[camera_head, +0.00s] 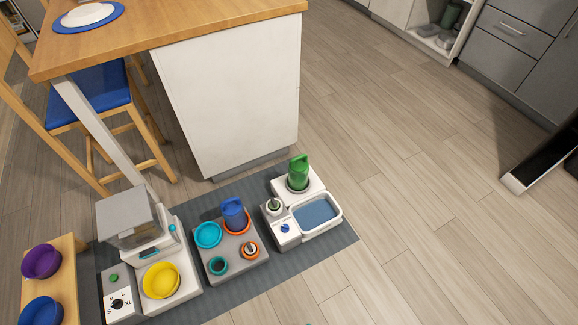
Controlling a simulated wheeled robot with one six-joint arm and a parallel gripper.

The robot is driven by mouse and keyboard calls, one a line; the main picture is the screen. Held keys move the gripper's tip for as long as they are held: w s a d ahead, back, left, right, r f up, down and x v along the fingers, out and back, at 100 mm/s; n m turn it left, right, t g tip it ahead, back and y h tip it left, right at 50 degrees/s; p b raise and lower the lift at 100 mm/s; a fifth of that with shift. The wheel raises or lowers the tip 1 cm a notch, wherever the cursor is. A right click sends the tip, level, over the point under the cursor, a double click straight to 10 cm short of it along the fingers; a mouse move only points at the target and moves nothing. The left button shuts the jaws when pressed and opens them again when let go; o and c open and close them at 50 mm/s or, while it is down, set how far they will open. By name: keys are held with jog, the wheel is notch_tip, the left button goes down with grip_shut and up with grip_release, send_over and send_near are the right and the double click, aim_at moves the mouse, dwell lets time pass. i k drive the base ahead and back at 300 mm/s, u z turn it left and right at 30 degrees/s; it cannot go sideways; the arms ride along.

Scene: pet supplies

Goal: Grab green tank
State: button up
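The green tank (299,172) is a translucent green upright container with a handle-like top. It stands on a dark round seat at the back of a white water station (291,185). The station also holds a tray of blue water (314,213) and a small round cup with a dark green piece in it (273,206). My gripper is not in view, and nothing is seen touching the tank.
The station is on a grey mat (338,236). Left of it are a grey stand with a blue tank (235,213), a feeder (128,222) with a yellow bowl (161,280), and a wooden bowl stand (68,246). A table (220,22) rises behind. The floor at right is clear.

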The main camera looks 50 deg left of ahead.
aim_at(299, 165)
jog(key=u, duration=0.65)
jog(key=i, duration=0.8)
jog(key=u, duration=1.2)
jog(key=i, duration=0.4)
jog(key=u, duration=0.35)
